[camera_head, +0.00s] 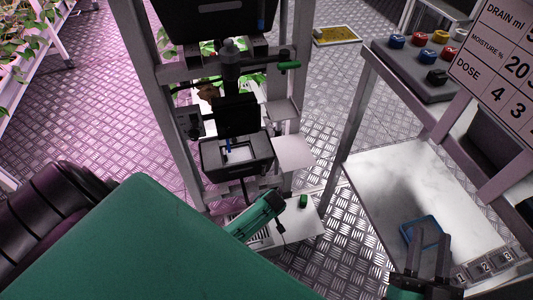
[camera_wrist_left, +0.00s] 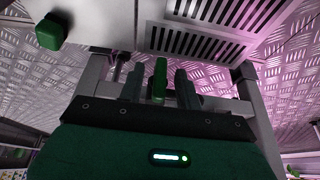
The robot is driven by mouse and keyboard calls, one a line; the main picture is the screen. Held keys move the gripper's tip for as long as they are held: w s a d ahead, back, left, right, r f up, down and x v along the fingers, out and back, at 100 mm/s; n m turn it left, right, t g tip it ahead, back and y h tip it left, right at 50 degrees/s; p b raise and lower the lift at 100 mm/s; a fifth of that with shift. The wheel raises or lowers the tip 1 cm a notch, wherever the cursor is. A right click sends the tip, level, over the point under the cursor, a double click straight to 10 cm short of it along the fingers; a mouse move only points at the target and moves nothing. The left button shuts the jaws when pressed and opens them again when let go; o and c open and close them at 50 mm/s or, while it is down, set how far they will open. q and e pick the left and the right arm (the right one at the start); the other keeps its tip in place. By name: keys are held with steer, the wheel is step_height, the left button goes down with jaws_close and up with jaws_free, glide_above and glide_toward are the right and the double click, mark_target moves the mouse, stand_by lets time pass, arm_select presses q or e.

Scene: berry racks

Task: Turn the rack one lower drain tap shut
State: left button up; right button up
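A green tap lever (camera_wrist_left: 160,78) shows in the left wrist view, between the two dark fingers of my left gripper (camera_wrist_left: 159,88). The fingers stand apart, with a gap on each side of the lever. In the head view my left arm covers the lower left and the left fingertips cannot be made out clearly. A green upper tap handle (camera_head: 289,65) sticks out to the right on the rack.
A green knob (camera_head: 303,201) sits on the rack's low white shelf (camera_head: 300,227); a similar one shows in the left wrist view (camera_wrist_left: 52,31). A white bench (camera_head: 415,180) with a blue tray (camera_head: 408,232) stands at right. A button box (camera_head: 420,67) is above it. Rack posts are close to my left arm.

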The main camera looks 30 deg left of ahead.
arm_select(q)
steer(key=shift+c, duration=0.2)
jaws_close()
